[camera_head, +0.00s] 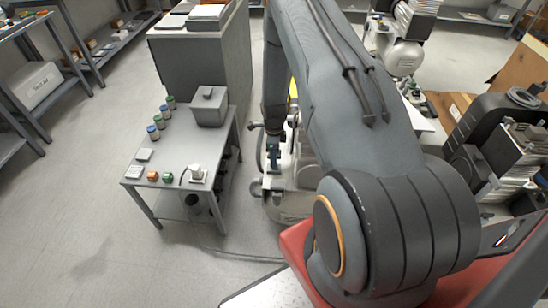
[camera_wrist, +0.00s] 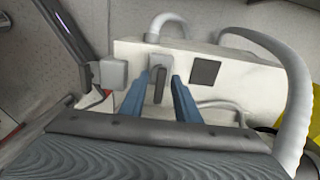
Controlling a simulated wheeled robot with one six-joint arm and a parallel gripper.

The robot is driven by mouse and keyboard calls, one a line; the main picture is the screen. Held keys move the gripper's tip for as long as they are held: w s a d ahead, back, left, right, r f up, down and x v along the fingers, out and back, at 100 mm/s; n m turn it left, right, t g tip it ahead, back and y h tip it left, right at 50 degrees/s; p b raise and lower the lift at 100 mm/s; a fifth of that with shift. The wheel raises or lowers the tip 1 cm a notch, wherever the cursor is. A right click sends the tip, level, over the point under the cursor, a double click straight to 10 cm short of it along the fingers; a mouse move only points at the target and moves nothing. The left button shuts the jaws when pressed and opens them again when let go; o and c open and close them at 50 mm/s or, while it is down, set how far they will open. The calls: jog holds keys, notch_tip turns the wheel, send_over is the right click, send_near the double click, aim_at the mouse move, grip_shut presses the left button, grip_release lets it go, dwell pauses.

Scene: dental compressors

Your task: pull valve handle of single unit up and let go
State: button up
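The single unit (camera_head: 289,205) stands on the floor beside the grey table, mostly hidden behind my arm. In the wrist view its white housing (camera_wrist: 125,50) fills the middle. A small dark grey valve handle (camera_wrist: 157,82) hangs on a light plate on that housing. My gripper (camera_wrist: 166,85) has its two blue fingers apart, one left and one right of the handle, with gaps showing on both sides. I cannot tell how deep the fingertips reach. In the head view my gripper (camera_head: 273,150) is small and low over the unit; the handle cannot be made out there.
A white hose (camera_wrist: 290,80) curves around the housing's right side, and a grey square block (camera_wrist: 113,73) sits left of the handle. A dark square (camera_wrist: 205,71) is on the right.

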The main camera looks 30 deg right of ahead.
grip_shut()
jog(key=shift+r, duration=0.85)
grip_release()
